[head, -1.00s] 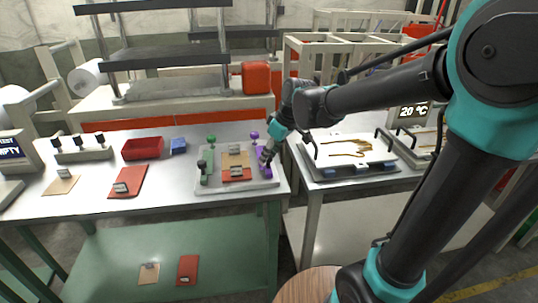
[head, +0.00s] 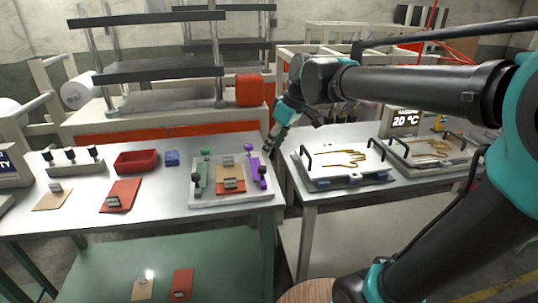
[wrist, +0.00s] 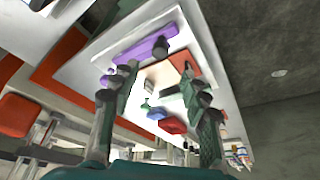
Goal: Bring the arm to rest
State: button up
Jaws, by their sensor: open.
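My gripper (head: 268,148) is above the right edge of the left metal table (head: 110,213). It is just beyond and right of the white tray (head: 232,201), apart from it. In the wrist view my gripper (wrist: 158,85) shows two spread fingers with nothing between them. The tray holds a green bar (head: 201,178), a purple bar (head: 256,172) and a tan and red pad (head: 230,181) with small grey blocks on it. My arm reaches in from the right, over the right table.
On the left table are a red bin (head: 137,161), a blue block (head: 172,158) and a red pad (head: 120,195). Two plates with glove outlines (head: 343,160) stand on the right table. A metal rack (head: 150,60) with an orange box (head: 249,90) stands behind.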

jog(key=shift+v, duration=0.85)
jog(key=s+d+f+m+h, duration=0.1)
jog(key=s+d+f+m, duration=0.3)
jog(key=d+f, duration=0.2)
jog(key=s+d+f+m+t+h, duration=0.1)
jog(key=s+d+f+m, duration=0.2)
jog(key=d+f, duration=0.4)
jog(key=s+d+f+m+h, duration=0.2)
jog(key=s+d+f+m, duration=0.2)
jog(key=d+f, duration=0.3)
notch_tip(320, 180, down, 4)
jog(key=shift+s+f+m+t, duration=0.2)
jog(key=shift+s+m+t, duration=0.15)
jog(key=shift+s, duration=0.2)
